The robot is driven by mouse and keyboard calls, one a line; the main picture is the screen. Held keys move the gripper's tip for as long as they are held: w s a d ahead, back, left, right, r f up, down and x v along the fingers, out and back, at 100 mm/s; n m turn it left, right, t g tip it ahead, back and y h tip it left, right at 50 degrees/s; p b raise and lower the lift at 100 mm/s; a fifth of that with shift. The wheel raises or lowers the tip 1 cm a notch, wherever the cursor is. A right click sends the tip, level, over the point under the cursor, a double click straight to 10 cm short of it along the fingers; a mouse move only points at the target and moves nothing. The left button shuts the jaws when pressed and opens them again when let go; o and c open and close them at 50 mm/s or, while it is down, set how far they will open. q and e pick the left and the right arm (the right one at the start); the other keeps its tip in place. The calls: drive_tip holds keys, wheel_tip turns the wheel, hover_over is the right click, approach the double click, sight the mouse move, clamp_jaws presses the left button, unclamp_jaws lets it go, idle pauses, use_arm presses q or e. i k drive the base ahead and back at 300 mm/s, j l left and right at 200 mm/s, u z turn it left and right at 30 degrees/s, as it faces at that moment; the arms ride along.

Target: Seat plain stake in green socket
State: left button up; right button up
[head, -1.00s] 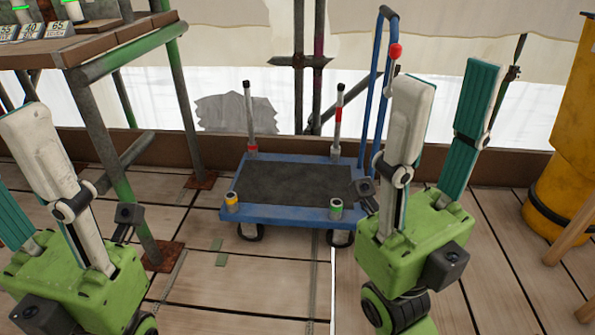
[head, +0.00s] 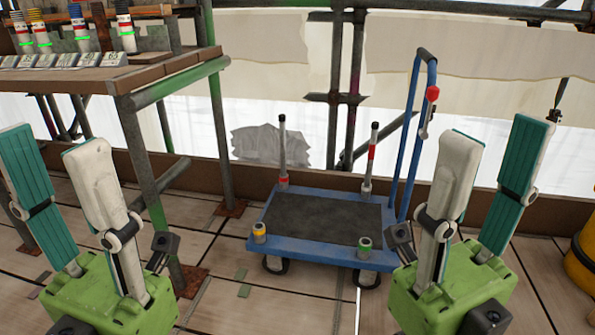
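A blue cart (head: 300,243) with a dark deck stands ahead on the floor. Its front right corner has the green-ringed socket (head: 364,247), which looks empty. A pale stake with a dark top and no band on its shaft (head: 282,145) stands upright at the back left corner, above a red ring; it looks like the plain stake. A red-banded stake (head: 371,155) stands at the back right corner. My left gripper (head: 52,140) is open and empty, left of the cart. My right gripper (head: 500,132) is open and empty, right of the cart.
The front left corner has a yellow-ringed socket (head: 259,232). A bench (head: 150,76) at the upper left holds several banded posts and number plates. Its green legs stand between my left gripper and the cart. The cart's blue handle (head: 409,140) rises at its right. A yellow barrel (head: 583,245) is at the right edge.

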sight(340, 228)
drive_tip(key=i+j+z, duration=0.2)
drive_tip(key=i+z, duration=0.15)
drive_tip(key=i, duration=0.35)
drive_tip(key=i+j+z, duration=0.3)
drive_tip(key=i, duration=0.35)
drive_tip(key=i+j+z, duration=0.35)
drive_tip(key=i+j, duration=0.2)
drive_tip(key=j, duration=0.05)
